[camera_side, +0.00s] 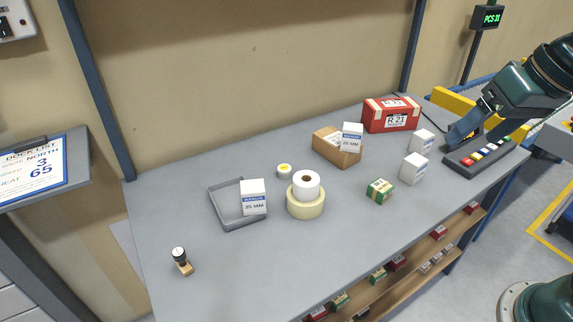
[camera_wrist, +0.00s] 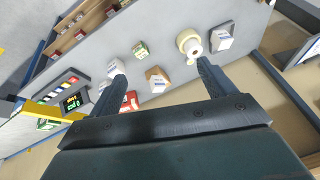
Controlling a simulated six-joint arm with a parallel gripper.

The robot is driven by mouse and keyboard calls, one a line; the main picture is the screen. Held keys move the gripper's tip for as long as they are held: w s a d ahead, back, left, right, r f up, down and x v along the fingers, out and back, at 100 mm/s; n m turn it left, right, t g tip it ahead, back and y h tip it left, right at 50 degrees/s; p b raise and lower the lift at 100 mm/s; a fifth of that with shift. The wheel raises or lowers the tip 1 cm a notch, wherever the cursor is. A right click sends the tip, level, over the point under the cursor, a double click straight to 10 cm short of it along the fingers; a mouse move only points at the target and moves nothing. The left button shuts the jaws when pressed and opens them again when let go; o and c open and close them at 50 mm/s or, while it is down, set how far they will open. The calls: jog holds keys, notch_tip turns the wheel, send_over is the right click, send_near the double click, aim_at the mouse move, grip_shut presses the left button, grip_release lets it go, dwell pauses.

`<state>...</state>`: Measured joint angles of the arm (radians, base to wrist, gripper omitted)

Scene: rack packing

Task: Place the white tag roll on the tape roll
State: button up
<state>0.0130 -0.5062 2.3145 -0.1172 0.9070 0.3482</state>
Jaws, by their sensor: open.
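The white tag roll (camera_side: 306,182) lies on top of the cream tape roll (camera_side: 305,206), in the middle of the table, and looks level. In the wrist view the white tag roll (camera_wrist: 191,45) and the tape roll (camera_wrist: 182,36) show near the tip of one finger, but far below it. My gripper (camera_side: 460,136) is at the right side of the table, well away from the rolls. In the wrist view my gripper (camera_wrist: 160,78) has its fingers wide apart with nothing between them held.
A grey tray (camera_side: 227,216) with a white box (camera_side: 253,197) stands left of the rolls. A small round roll (camera_side: 284,171), a green box (camera_side: 379,191), a cardboard box (camera_side: 335,150), a red box (camera_side: 391,114) and white boxes (camera_side: 413,168) stand around. A stamp (camera_side: 181,262) stands front left.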

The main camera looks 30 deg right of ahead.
jog(key=s+d+f+n, duration=0.1)
jog(key=s+f+n, duration=0.1)
jog(key=s, duration=0.4)
jog(key=shift+d+f+n+t+h, duration=0.15)
jog(key=shift+d+n+t+h, duration=0.15)
jog(key=shift+d+n+h, duration=0.15)
